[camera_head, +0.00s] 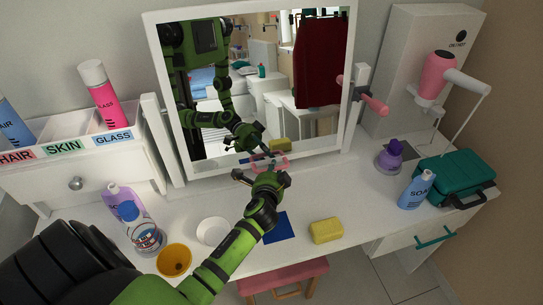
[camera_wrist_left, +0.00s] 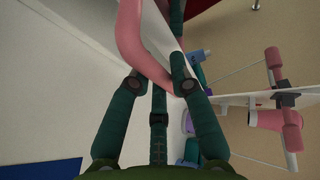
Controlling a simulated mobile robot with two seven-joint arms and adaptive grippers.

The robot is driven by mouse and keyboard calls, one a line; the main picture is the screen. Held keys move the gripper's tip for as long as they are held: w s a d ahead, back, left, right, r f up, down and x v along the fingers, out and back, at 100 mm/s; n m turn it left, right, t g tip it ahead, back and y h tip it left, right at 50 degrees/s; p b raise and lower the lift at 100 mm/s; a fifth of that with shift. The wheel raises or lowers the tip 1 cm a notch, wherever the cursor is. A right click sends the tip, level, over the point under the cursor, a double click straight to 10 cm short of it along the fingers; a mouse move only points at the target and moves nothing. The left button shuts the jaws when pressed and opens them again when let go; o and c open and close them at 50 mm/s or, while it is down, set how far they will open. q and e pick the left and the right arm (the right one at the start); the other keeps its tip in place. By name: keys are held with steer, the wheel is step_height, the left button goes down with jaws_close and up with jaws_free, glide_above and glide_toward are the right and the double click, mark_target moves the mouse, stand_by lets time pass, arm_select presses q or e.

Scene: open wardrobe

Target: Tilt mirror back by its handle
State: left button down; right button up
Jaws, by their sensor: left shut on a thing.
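The white-framed mirror (camera_head: 349,60) stands at the back of the white vanity and looks tilted. Its pink handle (camera_head: 283,161) is on the bottom edge of the frame. My left gripper (camera_head: 262,172) reaches it from the front and is shut on it, hiding part of it. In the left wrist view the pink handle (camera_wrist_left: 130,38) passes between the fingers of the left gripper (camera_wrist_left: 158,84). The glass reflects my green arm and the room. My right gripper is not in view, apart from what may be reflected.
A white bowl (camera_head: 212,231), yellow cup (camera_head: 174,260), purple bottle (camera_head: 120,200) and clear bottle (camera_head: 145,238) stand near my left arm. A yellow sponge (camera_head: 326,230) and blue cloth (camera_head: 276,227) lie in front. A soap bottle (camera_head: 416,190) and teal case (camera_head: 458,178) are right.

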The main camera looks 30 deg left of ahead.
arm_select(q)
steer(key=shift+h, duration=0.3)
steer(key=s+d+r+p, duration=0.2)
steer(key=p, duration=0.1)
steer(key=shift+s+d, duration=0.25)
steer(key=shift+d, duration=0.15)
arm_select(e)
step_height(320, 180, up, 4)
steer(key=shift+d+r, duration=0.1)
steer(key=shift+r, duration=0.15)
arm_select(q)
steer(key=c, duration=1.1)
jaws_free()
steer(key=v, duration=1.2)
steer(key=shift+r, duration=0.2)
